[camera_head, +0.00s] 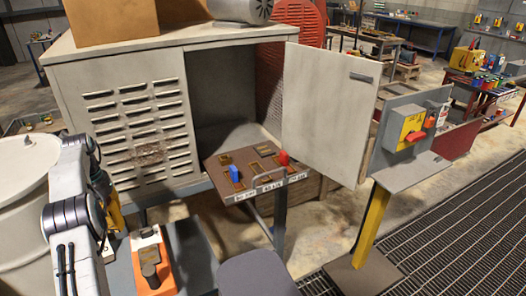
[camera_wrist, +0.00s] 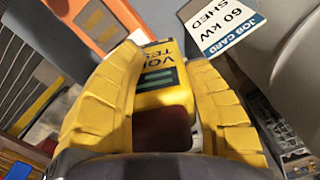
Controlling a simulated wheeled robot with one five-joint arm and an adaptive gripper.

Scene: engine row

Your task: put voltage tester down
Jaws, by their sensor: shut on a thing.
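The voltage tester (camera_wrist: 163,97) is yellow and dark, with a partly hidden printed label and a dark red lower part. It sits between the two yellow ribbed fingers of my gripper (camera_wrist: 163,60), which is shut on it. In the head view, yellow parts of my gripper (camera_head: 114,212) show at the left, beside my arm and in front of the cabinet. The tester cannot be told apart from the fingers there. From the wrist view I cannot tell whether its far end touches a surface.
An orange device (camera_head: 148,240) lies on a grey surface right of my gripper; it also shows in the wrist view (camera_wrist: 92,22). A job card (camera_wrist: 225,32) lies nearby. A pale drum (camera_head: 22,190) stands left.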

